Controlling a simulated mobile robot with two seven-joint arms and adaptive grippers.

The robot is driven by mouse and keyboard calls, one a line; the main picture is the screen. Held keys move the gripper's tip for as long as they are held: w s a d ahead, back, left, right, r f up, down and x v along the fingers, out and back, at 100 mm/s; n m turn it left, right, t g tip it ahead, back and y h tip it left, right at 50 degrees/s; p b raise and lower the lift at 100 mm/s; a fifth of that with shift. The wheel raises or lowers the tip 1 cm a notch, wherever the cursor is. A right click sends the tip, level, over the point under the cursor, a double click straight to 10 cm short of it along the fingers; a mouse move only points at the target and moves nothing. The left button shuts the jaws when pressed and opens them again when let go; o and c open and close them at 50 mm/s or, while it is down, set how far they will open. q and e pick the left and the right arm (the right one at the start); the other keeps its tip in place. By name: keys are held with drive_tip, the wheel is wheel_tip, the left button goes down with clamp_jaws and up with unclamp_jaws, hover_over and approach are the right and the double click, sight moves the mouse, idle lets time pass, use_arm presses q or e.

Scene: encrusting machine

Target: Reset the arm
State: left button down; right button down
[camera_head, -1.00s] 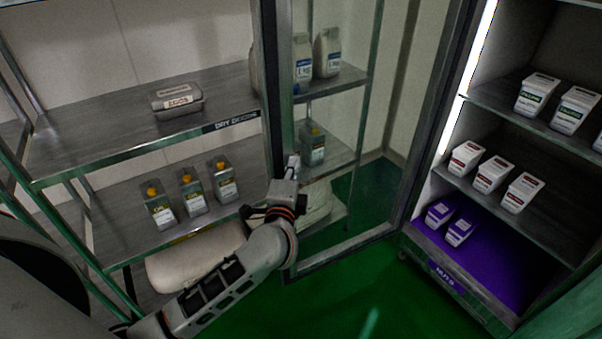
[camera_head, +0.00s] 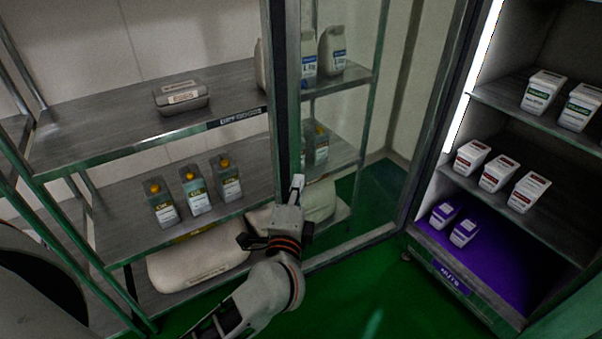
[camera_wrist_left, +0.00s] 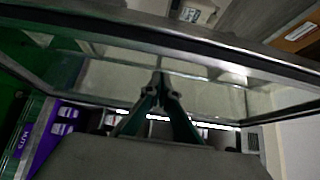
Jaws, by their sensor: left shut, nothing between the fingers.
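My left arm comes in from the bottom left in the head view. Its gripper (camera_head: 297,187) points up beside the frame edge of the open glass door (camera_head: 285,110). The gripper holds nothing. In the left wrist view the two fingers (camera_wrist_left: 160,82) meet at their tips and are shut. The glass pane and dark door frame (camera_wrist_left: 180,42) lie beyond them there. I cannot tell whether the fingertips touch the door. My right gripper is in neither view.
At left, a metal shelf (camera_head: 90,128) holds a grey container (camera_head: 181,96), several oil bottles (camera_head: 195,190) and a pale sack (camera_head: 198,266). At right, an open cabinet holds white tubs (camera_head: 498,172) and purple packs (camera_head: 464,232). Green floor (camera_head: 370,290) lies clear between.

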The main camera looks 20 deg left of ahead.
use_arm(q)
drive_tip(key=s+d+r+m+t+h, duration=0.1)
drive_tip(key=s+r+m+t, duration=0.15)
drive_tip(key=s+m, duration=0.7)
drive_tip(key=d+f+m+h, duration=0.3)
drive_tip(key=f+m+h, duration=0.1)
drive_tip(key=m, duration=1)
drive_tip(key=d+f+m+h, duration=0.3)
drive_tip(key=f+m+h, duration=0.1)
drive_tip(key=m, duration=0.9)
drive_tip(key=s+a+f+m+g+y, duration=0.1)
drive_tip(key=s+f+m+g, duration=0.3)
drive_tip(key=f+m, duration=0.8)
drive_tip(key=s+a+f+m+g, duration=0.3)
drive_tip(key=s+f+m+g, duration=0.2)
drive_tip(key=f+m, duration=0.8)
drive_tip(key=s, duration=0.3)
drive_tip(key=shift+s+a+y+p, duration=0.15)
drive_tip(key=shift+s+y+p, duration=0.2)
drive_tip(key=shift+y, duration=0.05)
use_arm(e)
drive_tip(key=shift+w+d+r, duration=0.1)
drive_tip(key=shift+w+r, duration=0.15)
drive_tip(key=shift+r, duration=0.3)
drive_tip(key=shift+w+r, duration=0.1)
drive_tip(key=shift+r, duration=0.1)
